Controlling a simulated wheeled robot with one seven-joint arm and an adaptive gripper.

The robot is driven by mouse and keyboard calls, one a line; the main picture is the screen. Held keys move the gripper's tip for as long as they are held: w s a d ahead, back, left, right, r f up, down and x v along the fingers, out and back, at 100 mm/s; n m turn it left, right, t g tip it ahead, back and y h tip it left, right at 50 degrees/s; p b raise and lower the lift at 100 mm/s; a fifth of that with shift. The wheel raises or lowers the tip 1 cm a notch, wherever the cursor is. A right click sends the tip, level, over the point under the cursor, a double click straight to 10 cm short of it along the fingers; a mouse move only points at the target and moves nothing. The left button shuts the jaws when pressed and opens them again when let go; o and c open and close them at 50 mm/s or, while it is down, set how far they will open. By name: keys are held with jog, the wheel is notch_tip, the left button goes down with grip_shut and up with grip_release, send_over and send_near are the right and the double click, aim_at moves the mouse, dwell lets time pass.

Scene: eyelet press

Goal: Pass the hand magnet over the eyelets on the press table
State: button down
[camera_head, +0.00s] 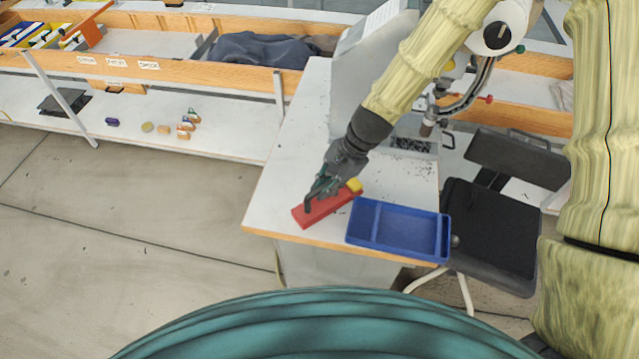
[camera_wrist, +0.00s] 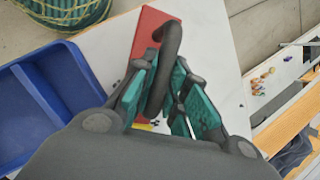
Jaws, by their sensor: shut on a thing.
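The hand magnet is a red bar (camera_head: 303,216) with a dark curved handle and a yellow patch at its far end. It is at the front left of the white press table (camera_head: 287,165). In the wrist view its red body (camera_wrist: 150,24) shows behind the handle. My gripper (camera_head: 322,186) is shut on the handle; its fingers (camera_wrist: 164,78) stand on both sides of it. I cannot tell whether the bar touches the table. Small dark specks, apparently eyelets (camera_head: 316,112), are scattered on the table farther back; a few show in the wrist view.
A blue divided tray (camera_head: 395,250) stands right of the magnet at the table's front edge. The press (camera_head: 428,127) is behind my arm. A dark chair (camera_head: 490,235) is at the right. A shelf bench (camera_head: 230,137) with small items runs along the back.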

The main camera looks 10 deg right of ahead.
jog(key=d, duration=0.1)
jog(key=s+d, duration=0.1)
jog(key=d, duration=0.1)
jog(key=d+p, duration=0.1)
jog(key=shift+s+d, duration=0.25)
jog(key=shift+d, duration=0.1)
dwell(0.4)
jog(key=w+d+p, duration=0.2)
jog(key=w, duration=0.8)
jog(key=shift+w, duration=0.15)
dwell(0.6)
jog(key=shift+d, duration=0.1)
notch_tip(320, 180, up, 7)
jog(key=p, duration=0.3)
jog(key=shift+p, duration=0.3)
dwell(0.5)
